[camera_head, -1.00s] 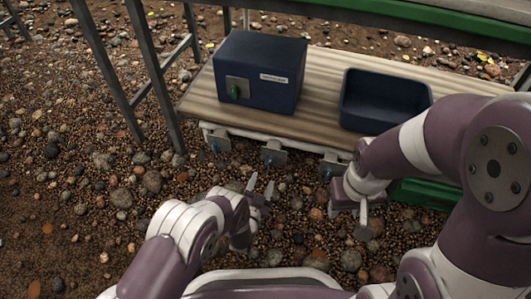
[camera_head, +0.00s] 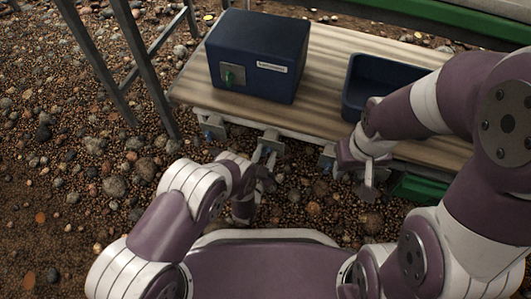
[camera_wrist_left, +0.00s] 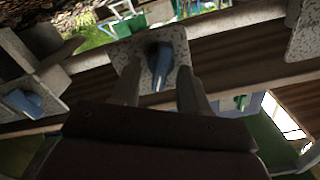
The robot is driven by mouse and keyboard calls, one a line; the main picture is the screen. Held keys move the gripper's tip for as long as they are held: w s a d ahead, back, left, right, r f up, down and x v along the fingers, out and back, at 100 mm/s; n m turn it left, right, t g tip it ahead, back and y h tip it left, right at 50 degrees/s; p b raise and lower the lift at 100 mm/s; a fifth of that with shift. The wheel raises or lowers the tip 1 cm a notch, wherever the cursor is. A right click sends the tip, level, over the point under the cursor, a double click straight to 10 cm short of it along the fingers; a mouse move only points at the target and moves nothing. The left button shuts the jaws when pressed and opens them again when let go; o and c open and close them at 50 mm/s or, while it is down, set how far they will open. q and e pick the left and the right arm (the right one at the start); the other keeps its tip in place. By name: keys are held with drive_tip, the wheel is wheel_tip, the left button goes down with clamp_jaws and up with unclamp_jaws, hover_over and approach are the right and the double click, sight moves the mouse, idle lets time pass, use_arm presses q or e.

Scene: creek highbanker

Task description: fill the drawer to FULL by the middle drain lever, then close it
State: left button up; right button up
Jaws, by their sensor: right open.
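The middle drain valve (camera_head: 270,142) is a grey plate under the front edge of the bench. In the left wrist view its blue lever (camera_wrist_left: 160,78) hangs from a speckled plate between my fingers. My left gripper (camera_head: 264,159) is open, with one finger on each side of the lever; contact cannot be told. The left wrist view also shows its fingers (camera_wrist_left: 162,90). A green drawer (camera_head: 416,188) shows partly under the bench at right, mostly hidden by my right arm. My right gripper (camera_head: 368,180) is open by the bench edge near the right drain valve (camera_head: 327,157).
A dark blue box (camera_head: 257,60) with a green switch and a label stands on the wooden bench (camera_head: 325,62). An open blue bin (camera_head: 377,78) sits to its right. The left drain valve (camera_head: 213,128) is beside the middle one. Metal legs (camera_head: 150,75) stand at left over gravel.

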use_arm(q)
drive_tip(key=c, duration=0.7)
drive_tip(key=shift+o, duration=0.2)
drive_tip(key=n, duration=0.3)
drive_tip(key=shift+a+r, duration=0.1)
drive_tip(key=n, duration=0.2)
drive_tip(key=shift+n+p, duration=0.3)
drive_tip(key=o, duration=1)
